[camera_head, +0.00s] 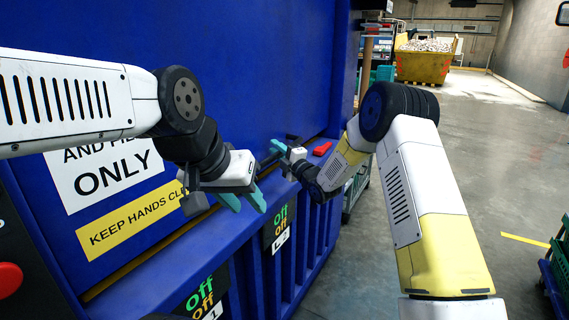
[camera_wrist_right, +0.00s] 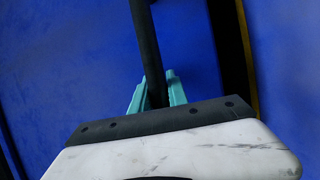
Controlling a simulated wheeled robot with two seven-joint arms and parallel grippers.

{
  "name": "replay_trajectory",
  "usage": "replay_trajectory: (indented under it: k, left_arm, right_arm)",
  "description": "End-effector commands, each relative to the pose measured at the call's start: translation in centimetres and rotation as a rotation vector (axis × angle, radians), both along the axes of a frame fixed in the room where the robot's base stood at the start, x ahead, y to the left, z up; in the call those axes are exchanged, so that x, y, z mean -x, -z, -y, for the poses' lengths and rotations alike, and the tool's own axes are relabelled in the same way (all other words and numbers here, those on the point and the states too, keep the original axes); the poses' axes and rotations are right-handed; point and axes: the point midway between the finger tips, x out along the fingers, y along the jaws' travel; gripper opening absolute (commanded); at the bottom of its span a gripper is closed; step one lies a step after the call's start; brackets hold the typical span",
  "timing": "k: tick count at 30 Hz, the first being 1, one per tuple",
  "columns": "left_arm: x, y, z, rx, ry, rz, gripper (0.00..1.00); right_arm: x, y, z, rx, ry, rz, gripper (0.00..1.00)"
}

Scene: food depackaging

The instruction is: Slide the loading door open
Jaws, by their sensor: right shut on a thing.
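The loading door (camera_head: 260,60) is a large blue panel with signs, filling the left of the head view. My right gripper (camera_head: 284,152) is at the door's lower right, with teal fingers. In the right wrist view, its teal fingers (camera_wrist_right: 157,92) are shut on a dark upright bar, the door handle (camera_wrist_right: 145,42), in front of the blue surface. My left gripper (camera_head: 243,201) is lower and left of it, in front of the blue ledge. Its teal fingers are apart with nothing seen between them. How far the door stands open cannot be told.
A blue ledge (camera_head: 150,275) runs below the door, with off labels (camera_head: 201,296) on its front. A red block (camera_head: 322,148) lies beyond my right gripper. A red button (camera_head: 10,279) is at the far left. Open grey floor (camera_head: 500,170) lies to the right, with a yellow skip (camera_head: 423,67) behind.

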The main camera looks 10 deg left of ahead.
Motion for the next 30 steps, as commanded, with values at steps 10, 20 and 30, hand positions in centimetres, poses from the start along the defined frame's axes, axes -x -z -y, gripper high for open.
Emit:
replay_trajectory:
  k: [10, 20, 30]
  left_arm:
    - [0.0, 0.0, 0.0, 0.000, 0.000, 0.000, 0.36]
    - [0.0, 0.0, 0.0, 0.000, 0.000, 0.000, 0.36]
    - [0.0, 0.0, 0.0, 0.000, 0.000, 0.000, 0.36]
  right_arm:
    - [0.0, -13.8, -0.1, -0.015, -0.001, 0.026, 0.00]
    - [0.2, -25.5, -0.1, -0.015, -0.003, 0.025, 0.00]
    - [0.2, -35.0, 0.0, -0.013, -0.002, 0.020, 0.00]
